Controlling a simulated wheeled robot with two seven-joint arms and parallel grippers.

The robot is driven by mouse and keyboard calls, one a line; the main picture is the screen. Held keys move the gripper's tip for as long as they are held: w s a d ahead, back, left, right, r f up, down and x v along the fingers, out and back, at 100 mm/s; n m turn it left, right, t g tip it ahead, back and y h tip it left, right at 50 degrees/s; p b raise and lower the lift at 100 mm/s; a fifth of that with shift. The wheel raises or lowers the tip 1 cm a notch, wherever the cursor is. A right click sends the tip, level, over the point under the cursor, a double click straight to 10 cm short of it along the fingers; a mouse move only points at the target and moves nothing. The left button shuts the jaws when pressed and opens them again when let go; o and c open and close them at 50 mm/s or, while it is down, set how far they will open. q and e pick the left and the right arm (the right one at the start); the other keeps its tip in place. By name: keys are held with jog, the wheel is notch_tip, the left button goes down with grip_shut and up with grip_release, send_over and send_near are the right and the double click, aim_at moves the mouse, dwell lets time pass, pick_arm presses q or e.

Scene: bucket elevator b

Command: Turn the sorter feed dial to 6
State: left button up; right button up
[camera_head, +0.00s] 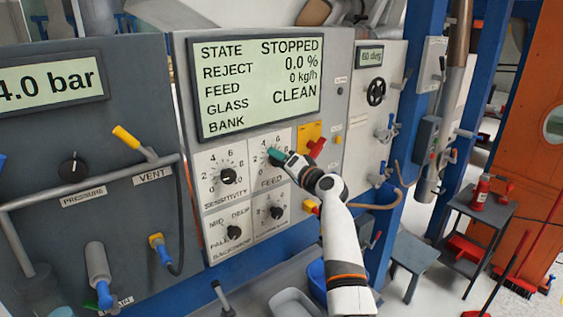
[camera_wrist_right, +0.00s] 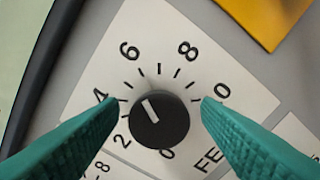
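The feed dial is a round black knob (camera_wrist_right: 160,120) with a white pointer mark on a white numbered plate (camera_wrist_right: 205,75). In the right wrist view the mark points up and left, between 4 and 6 and nearer 6. My right gripper (camera_wrist_right: 160,135) is open, with its green fingers on either side of the knob and visible gaps to it. In the head view my right gripper (camera_head: 277,156) is at the feed plate (camera_head: 270,142) and hides the knob. My left gripper is not in view.
The sorter screen (camera_head: 260,80) reads STOPPED, feed 0 kg/h. The sensitivity dial (camera_head: 228,176) is left of the feed plate, with other dials below.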

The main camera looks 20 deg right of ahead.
jog(key=shift+s, duration=0.1)
jog(key=b+v, duration=0.3)
jog(key=v, duration=0.8)
jog(key=shift+s+d, duration=0.15)
jog(key=shift+s, duration=0.25)
